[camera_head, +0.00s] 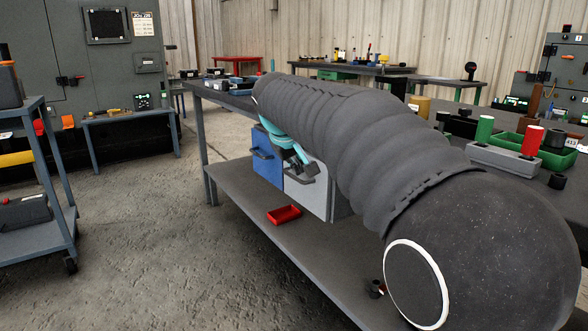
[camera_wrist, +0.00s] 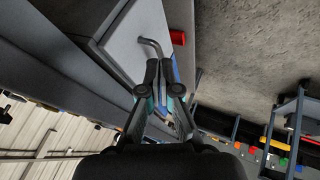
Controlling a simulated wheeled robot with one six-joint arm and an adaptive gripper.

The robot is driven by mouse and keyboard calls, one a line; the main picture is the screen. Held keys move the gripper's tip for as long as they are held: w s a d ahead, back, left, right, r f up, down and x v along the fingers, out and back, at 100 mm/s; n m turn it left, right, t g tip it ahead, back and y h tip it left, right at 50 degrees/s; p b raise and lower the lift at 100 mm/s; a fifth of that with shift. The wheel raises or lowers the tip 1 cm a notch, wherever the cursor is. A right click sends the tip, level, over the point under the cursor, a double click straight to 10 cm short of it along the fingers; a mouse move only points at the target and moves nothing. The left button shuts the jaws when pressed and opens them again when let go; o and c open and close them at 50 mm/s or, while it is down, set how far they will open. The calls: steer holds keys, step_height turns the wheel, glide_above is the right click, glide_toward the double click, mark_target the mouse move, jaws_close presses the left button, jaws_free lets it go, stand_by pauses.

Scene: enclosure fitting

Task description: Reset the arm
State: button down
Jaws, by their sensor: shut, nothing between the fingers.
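My arm in its dark ribbed cover runs across the right half of the head view. My gripper (camera_head: 300,162) hangs beyond it, partly hidden by the arm, in front of a blue and light-grey cabinet (camera_head: 318,192) on the bench's lower shelf. In the wrist view my gripper (camera_wrist: 165,68) has its fingers together and empty. A bent handle (camera_wrist: 150,46) on the light-grey panel (camera_wrist: 125,40) shows just past the fingertips. I cannot tell whether the fingers touch it.
A red tray (camera_head: 284,215) lies on the lower shelf (camera_head: 250,207). The workbench top holds a green cylinder (camera_head: 484,130), a red cylinder (camera_head: 532,141) and a green tray (camera_head: 520,147). A shelf cart (camera_head: 45,235) stands at the left. The concrete floor between is clear.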

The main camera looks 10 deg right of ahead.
steer(key=s+a+f+g+y, duration=0.1)
steer(key=s+f, duration=0.2)
steer(key=f, duration=0.3)
steer(key=s+d+f+m+p, duration=0.1)
steer(key=s+d, duration=0.1)
steer(key=s, duration=0.8)
steer(key=s+d+f+m+y+p, duration=0.1)
steer(key=s+d+f+p, duration=0.1)
steer(key=s, duration=0.9)
steer(key=s+d+f+m+y+p, duration=0.1)
steer(key=s+d+f+m, duration=0.1)
steer(key=s, duration=0.8)
steer(key=shift+s+d+f+p, duration=0.25)
steer(key=shift+s+d+p, duration=0.1)
steer(key=shift+s+d, duration=0.05)
